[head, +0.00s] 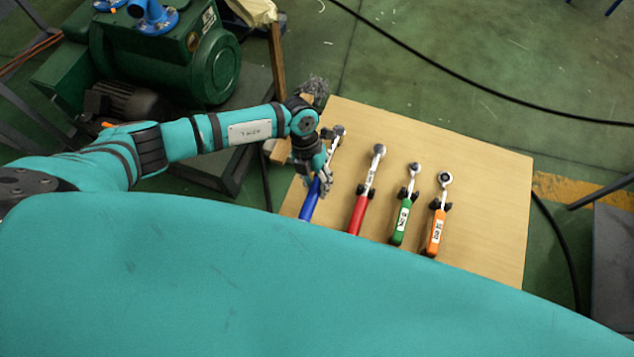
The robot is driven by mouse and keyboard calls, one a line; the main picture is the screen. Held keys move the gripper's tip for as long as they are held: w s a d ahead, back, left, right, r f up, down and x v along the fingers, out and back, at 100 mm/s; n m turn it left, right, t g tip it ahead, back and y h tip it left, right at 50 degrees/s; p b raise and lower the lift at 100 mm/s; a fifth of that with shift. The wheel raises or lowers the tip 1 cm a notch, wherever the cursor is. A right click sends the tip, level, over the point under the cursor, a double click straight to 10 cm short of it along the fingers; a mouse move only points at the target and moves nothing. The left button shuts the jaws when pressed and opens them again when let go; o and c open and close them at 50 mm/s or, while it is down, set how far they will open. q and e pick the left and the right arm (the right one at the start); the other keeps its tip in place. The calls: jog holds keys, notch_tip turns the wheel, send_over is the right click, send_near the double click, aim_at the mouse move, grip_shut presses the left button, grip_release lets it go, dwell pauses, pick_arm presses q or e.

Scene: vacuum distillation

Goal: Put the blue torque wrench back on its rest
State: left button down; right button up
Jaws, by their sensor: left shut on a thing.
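The blue torque wrench (309,203) is at the left side of the wooden board (490,190) in the head view, its blue handle toward me and its metal head pointing away. My left gripper (322,183) is shut on it around the middle, and the fingers hide part of the shaft. I cannot tell whether the wrench touches its rest, which is hidden under the gripper and wrench. My right gripper is not in view.
Red (360,205), green (402,218) and orange (436,230) torque wrenches lie in a row to the right on black rests. A green pump (180,50) stands at upper left. A black cable crosses the floor. The board's right part is clear.

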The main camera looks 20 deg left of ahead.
pick_arm(q)
jog(key=shift+w, duration=0.1)
dwell(0.3)
jog(key=shift+f+b, duration=1.25)
jog(key=shift+f, duration=0.2)
jog(key=c, duration=1)
grip_release()
jog(key=shift+s+f, duration=0.1)
jog(key=shift+s, duration=0.1)
jog(key=v, duration=1.2)
